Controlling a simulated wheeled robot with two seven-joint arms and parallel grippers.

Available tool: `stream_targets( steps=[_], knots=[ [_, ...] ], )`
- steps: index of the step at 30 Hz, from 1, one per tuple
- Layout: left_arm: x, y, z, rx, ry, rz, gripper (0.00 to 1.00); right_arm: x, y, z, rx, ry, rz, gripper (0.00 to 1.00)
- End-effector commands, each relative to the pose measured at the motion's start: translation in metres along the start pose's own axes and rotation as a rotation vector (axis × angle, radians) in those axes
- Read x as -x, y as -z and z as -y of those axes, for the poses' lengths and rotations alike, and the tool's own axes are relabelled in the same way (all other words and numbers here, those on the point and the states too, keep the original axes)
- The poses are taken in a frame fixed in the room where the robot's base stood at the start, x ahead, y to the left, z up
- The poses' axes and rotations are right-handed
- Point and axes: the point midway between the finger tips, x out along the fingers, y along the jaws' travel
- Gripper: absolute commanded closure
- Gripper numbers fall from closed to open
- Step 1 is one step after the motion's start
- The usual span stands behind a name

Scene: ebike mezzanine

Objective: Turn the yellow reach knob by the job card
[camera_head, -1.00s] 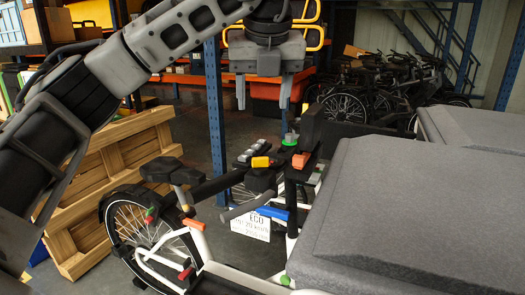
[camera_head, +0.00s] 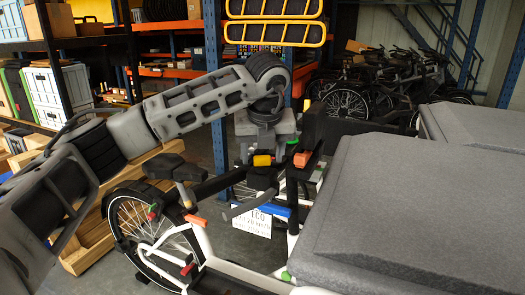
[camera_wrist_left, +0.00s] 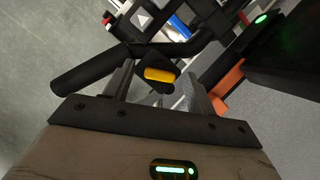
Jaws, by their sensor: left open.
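The yellow reach knob (camera_head: 262,160) is on the handlebar area of the white bike, above the white job card (camera_head: 251,220) marked ECO. My left gripper (camera_head: 262,153) has come down over the handlebar and points downward, right at the knob. In the left wrist view the yellow knob (camera_wrist_left: 160,75) shows between the two spread fingers (camera_wrist_left: 157,70), with a gap on each side. The jaws are open and hold nothing. I cannot tell whether a fingertip touches the knob's dark mount. My right gripper is not in view.
A black handlebar grip (camera_wrist_left: 85,90) lies left of the fingers in the wrist view. An orange part (camera_wrist_left: 228,80) is close on the right. A large grey box lid (camera_head: 400,210) fills the right of the head view. A wooden pallet (camera_head: 90,235) stands left.

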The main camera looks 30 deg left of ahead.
Motion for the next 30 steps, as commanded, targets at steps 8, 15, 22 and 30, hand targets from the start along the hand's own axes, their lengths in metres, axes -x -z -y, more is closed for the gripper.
stream_targets(
  steps=[8,15,22,30],
  knots=[
    [0.0,-0.0002,-0.0002,0.0,0.0,0.0,0.69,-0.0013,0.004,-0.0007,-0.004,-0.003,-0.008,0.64],
    [0.0003,-0.0002,-0.0003,-0.001,0.0,0.0,0.88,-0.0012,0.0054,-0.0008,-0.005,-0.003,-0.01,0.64],
    [-0.0005,-0.0003,-0.001,-0.045,0.02,0.001,0.88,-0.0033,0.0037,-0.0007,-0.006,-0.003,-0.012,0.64],
    [-0.0014,-0.0002,-0.0021,-0.207,0.088,0.002,0.88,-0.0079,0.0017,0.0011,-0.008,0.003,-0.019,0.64]
  ],
)
